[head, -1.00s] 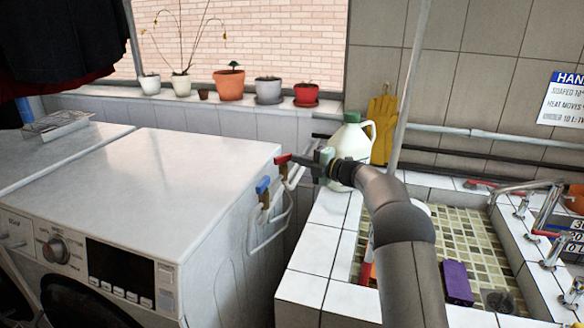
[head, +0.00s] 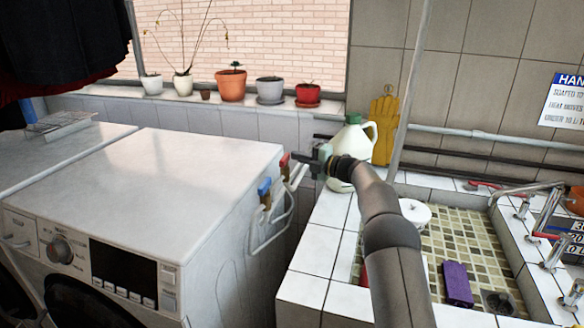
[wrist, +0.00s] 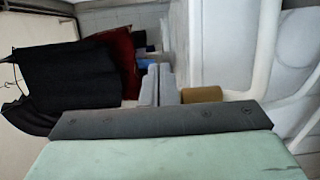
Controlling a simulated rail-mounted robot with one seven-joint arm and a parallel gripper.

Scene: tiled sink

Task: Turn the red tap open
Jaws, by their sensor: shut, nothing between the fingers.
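The red tap (head: 284,160) is on the wall at the right rear corner of the washing machine. Its red handle looks short and roughly upright in the head view. A blue-handled tap (head: 264,188) is nearer the camera, to its lower left. My gripper (head: 298,158) is just right of the red handle, with its fingers shut and empty. I cannot tell whether they touch the handle. In the wrist view the closed fingers (wrist: 158,85) have a brass-coloured cylinder (wrist: 202,94) close on their right. The red handle is not clearly visible there.
The white washing machine (head: 190,170) is left of the taps, with white hoses (head: 272,235) down its side. A white jug (head: 350,140) stands close behind my gripper. The tiled sink (head: 305,290) is at right, with a purple sponge (head: 457,283) inside.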

